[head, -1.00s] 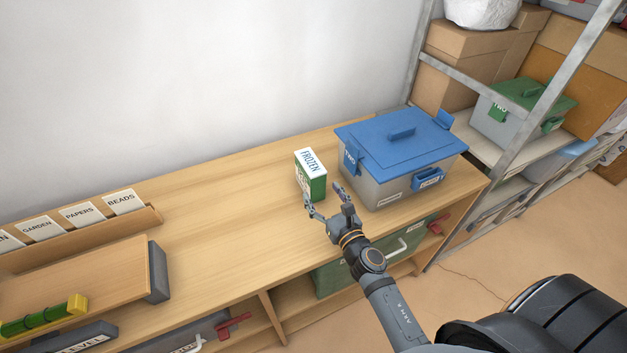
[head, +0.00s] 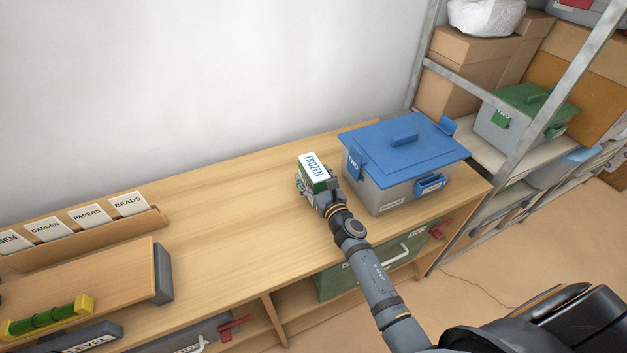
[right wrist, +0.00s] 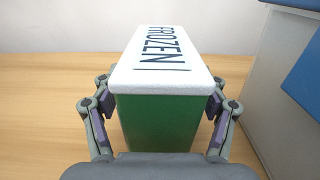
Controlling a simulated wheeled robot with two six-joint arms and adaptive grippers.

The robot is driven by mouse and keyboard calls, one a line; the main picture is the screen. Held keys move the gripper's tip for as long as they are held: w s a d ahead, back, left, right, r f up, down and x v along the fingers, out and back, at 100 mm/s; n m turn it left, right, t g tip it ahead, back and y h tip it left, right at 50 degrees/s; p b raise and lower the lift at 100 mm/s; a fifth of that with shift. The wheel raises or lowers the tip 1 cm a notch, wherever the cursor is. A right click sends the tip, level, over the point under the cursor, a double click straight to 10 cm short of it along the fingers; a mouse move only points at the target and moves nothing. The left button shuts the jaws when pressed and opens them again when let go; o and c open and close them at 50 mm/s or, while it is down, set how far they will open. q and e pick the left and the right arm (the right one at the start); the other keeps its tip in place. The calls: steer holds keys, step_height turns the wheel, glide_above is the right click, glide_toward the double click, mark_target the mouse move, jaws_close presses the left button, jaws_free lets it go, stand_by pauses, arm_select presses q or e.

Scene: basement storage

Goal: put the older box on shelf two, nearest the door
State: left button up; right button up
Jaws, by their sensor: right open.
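A small green carton with a white top reading FROZEN (head: 314,166) stands upright on the wooden bench. My right gripper (head: 318,186) is open around it. In the right wrist view the carton (right wrist: 157,122) stands between the two fingers (right wrist: 163,112), one on each side; whether they touch it I cannot tell. A grey box with a blue lid (head: 405,148) stands on the bench just right of the carton. A grey box with a green lid (head: 517,112) stands on the metal rack at the right. No date on any box is readable. My left gripper is out of view.
The wooden bench (head: 225,200) is clear left of the carton. A card holder reading GARDEN, PAPERS and BEADS (head: 85,222) stands at the left. A green bin (head: 350,277) sits below the bench top. The rack also holds cardboard boxes (head: 450,90) and a white bag (head: 486,15).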

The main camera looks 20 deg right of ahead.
jaws_close()
steer(key=shift+r, duration=0.1)
steer(key=shift+r, duration=0.1)
stand_by(0.3)
